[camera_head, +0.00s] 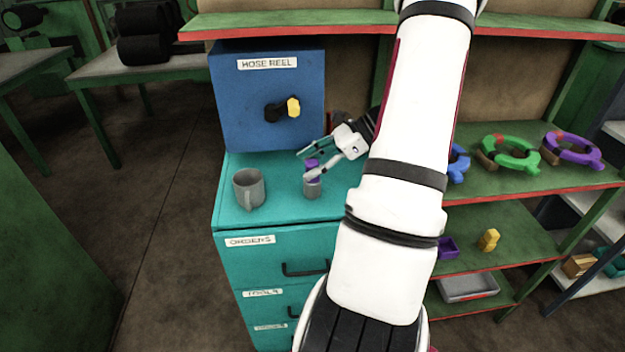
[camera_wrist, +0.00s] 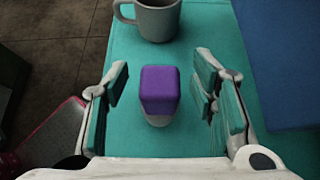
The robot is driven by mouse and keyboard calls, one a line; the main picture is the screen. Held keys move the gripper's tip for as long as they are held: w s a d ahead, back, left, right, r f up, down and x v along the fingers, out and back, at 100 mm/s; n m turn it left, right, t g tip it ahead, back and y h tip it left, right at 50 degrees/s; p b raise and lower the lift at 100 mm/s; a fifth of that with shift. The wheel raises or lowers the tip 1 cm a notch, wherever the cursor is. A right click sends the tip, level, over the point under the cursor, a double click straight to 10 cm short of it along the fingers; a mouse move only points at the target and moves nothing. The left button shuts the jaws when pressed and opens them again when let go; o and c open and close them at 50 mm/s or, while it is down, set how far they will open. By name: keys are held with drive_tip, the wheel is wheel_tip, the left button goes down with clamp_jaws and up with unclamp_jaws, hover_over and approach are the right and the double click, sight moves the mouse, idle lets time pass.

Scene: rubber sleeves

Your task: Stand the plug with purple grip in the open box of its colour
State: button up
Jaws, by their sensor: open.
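The plug with the purple grip (camera_head: 312,166) stands upright on the teal cabinet top, its grey lower part below the purple. In the wrist view the purple grip (camera_wrist: 159,88) lies between the two fingers, with a gap on each side. My gripper (camera_head: 308,164) is open around the plug and does not visibly touch it; it also shows in the wrist view (camera_wrist: 162,98). A small purple open box (camera_head: 447,247) sits on the middle shelf at the right, partly hidden by my arm.
A grey mug (camera_head: 249,188) stands left of the plug on the cabinet top (camera_head: 283,196). The blue hose reel box (camera_head: 262,97) stands behind. A yellow piece (camera_head: 489,240) is beside the purple box.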

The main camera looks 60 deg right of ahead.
clamp_jaws()
drive_tip(key=shift+r, duration=0.1)
